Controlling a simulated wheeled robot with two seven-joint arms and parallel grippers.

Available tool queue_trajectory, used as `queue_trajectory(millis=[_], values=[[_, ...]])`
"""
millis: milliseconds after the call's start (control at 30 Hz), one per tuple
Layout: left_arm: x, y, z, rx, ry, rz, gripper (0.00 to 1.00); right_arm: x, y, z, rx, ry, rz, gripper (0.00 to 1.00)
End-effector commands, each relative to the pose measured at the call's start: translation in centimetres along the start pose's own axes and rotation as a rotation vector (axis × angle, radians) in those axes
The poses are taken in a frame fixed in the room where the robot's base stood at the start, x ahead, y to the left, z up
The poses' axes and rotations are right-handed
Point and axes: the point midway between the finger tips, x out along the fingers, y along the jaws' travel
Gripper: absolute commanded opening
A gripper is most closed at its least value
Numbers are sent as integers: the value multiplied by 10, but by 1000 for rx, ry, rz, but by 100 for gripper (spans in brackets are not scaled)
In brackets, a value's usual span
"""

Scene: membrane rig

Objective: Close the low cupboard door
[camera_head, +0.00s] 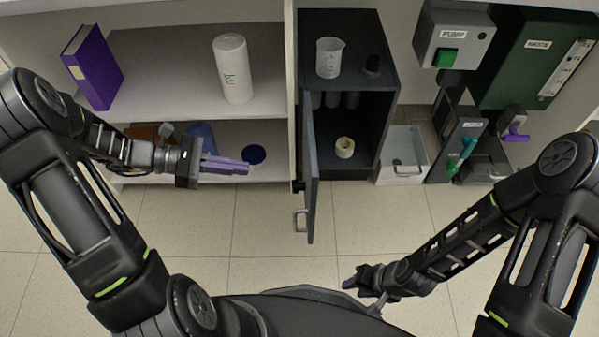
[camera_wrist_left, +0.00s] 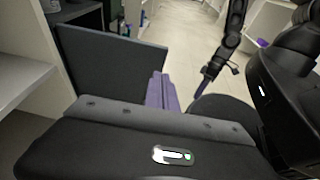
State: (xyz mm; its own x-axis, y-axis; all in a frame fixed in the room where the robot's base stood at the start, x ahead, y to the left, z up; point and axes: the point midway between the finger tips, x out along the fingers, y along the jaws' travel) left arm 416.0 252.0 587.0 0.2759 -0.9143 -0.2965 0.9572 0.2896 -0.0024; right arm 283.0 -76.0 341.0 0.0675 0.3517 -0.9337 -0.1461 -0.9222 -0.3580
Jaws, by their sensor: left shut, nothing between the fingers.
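The low cupboard (camera_head: 362,52) is dark grey and stands right of the shelf unit. Its door (camera_head: 310,175) is hinged on the left and stands open, swung out toward me, with a pale handle (camera_head: 300,220) near its lower free end. The door also shows in the left wrist view (camera_wrist_left: 115,62). My left gripper (camera_head: 243,167) is left of the door, apart from it, with purple fingers shut and empty; the fingers also show in the left wrist view (camera_wrist_left: 162,92). My right gripper (camera_head: 362,285) is low, right of the door; its finger opening is too small to tell.
A beaker (camera_head: 329,57) and a dark cylinder stand on the cupboard top; a cream ring (camera_head: 345,147) lies inside. The shelf unit (camera_head: 180,103) holds a purple binder and a white roll (camera_head: 233,68). A white bin (camera_head: 403,150) stands right. Floor before the cupboard is clear.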

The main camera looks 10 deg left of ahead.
Motion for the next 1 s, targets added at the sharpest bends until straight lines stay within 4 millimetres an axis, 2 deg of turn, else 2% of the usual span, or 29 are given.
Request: queue_trajectory(millis=[267,467,667,867,1000], values=[[2,0,-1,2,2,-2,0,0,1,0,1,1,1,34],[17,-1,-2,3,2,-3,0,4,3,-1,2,3,2,34],[51,-2,-3,3,1,-6,0,11,7,-4,5,8,4,34],[92,-2,-4,2,2,-6,0,20,13,-7,10,15,8,34],[116,-2,1,5,3,-5,0,25,16,-8,12,20,10,34]])
